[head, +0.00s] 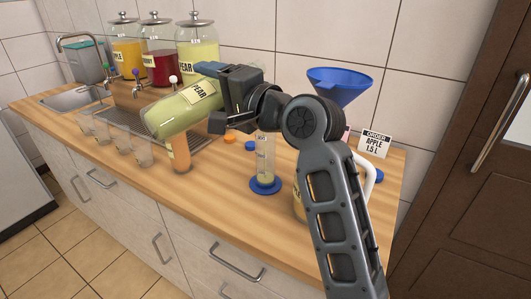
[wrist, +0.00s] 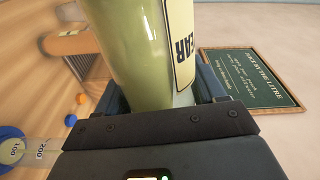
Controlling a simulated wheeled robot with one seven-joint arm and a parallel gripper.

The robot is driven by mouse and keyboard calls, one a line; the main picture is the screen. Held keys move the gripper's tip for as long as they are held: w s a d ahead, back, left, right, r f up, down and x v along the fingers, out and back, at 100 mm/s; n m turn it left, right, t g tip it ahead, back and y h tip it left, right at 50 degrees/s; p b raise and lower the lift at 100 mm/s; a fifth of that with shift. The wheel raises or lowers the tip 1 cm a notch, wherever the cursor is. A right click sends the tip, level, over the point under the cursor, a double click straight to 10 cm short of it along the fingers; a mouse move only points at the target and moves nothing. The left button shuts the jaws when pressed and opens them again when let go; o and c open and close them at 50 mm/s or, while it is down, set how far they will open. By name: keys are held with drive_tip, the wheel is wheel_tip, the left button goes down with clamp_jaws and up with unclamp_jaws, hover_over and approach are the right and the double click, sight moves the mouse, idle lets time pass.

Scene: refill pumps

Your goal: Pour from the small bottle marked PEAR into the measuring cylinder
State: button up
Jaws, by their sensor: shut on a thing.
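My gripper (head: 222,98) is shut on the small PEAR bottle (head: 182,110), which holds pale green liquid. The bottle is tilted far over, nearly lying, above the counter, with its broad end to the lower left. In the wrist view the bottle (wrist: 130,45) fills the space between the fingers, and its label shows upside down. The measuring cylinder (head: 264,158) stands upright on its blue base, to the lower right of the gripper, with some pale liquid low inside. The cylinder also shows at the lower left of the wrist view (wrist: 35,152). The bottle is apart from it.
Several glasses (head: 120,138) and an orange-filled small bottle (head: 180,157) stand left, by the drip tray. Three large dispensers (head: 160,65) stand behind. A blue funnel (head: 340,86) and an order card (head: 373,145) are at right. Loose caps (head: 231,138) lie near the cylinder.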

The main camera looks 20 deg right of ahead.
drive_tip(key=shift+r+m+p, duration=0.6)
drive_tip(key=shift+r+p, duration=0.15)
drive_tip(key=shift+p, duration=0.65)
idle(6.6)
